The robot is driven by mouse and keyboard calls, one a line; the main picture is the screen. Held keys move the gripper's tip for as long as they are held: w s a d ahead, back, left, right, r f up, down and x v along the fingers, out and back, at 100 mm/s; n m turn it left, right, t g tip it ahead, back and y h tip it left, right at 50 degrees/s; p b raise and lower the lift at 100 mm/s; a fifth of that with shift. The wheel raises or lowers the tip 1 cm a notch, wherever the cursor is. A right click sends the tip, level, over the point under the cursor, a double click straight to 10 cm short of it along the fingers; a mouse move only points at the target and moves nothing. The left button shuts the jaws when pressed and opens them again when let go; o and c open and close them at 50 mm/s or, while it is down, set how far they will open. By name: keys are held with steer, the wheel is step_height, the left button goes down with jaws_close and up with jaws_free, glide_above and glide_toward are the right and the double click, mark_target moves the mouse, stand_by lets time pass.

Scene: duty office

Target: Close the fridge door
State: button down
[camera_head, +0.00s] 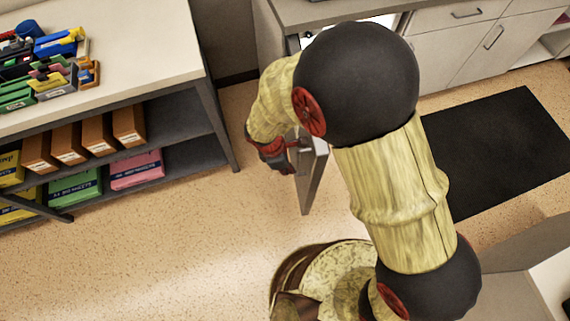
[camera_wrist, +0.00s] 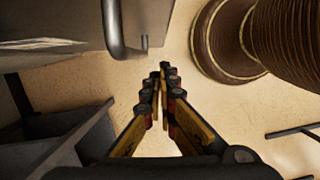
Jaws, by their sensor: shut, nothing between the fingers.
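The fridge door (camera_head: 312,180) is a grey panel that stands open, swung out from under the counter and seen nearly edge-on in the head view. The lit white opening of the fridge (camera_head: 383,19) is mostly hidden behind my arm. In the wrist view the door (camera_wrist: 60,22) fills the upper left, with its grey bar handle (camera_wrist: 114,32) hanging toward the middle. My gripper (camera_wrist: 160,72) is shut and empty, its fingertips just below and right of the handle. In the head view my gripper (camera_head: 280,158) is beside the left face of the door; exact contact cannot be told.
A shelf table (camera_head: 150,55) with stationery, brown boxes and paper packs stands at left. Drawers and cupboards (camera_head: 465,40) line the back right. A black mat (camera_head: 500,145) lies on the floor at right. Open speckled floor (camera_head: 220,220) lies between the table and the door.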

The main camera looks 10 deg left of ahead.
steer(key=shift+w+d+f+b, duration=0.3)
steer(key=shift+d+f, duration=0.05)
steer(key=shift+d, duration=0.35)
steer(key=shift+w+d+f+b, duration=0.3)
steer(key=shift+d+b, duration=0.05)
steer(key=shift+d, duration=0.3)
steer(key=shift+w+d+f+b, duration=0.3)
steer(key=shift+d+f, duration=0.05)
steer(key=shift+d, duration=0.35)
steer(key=shift+d, duration=0.1)
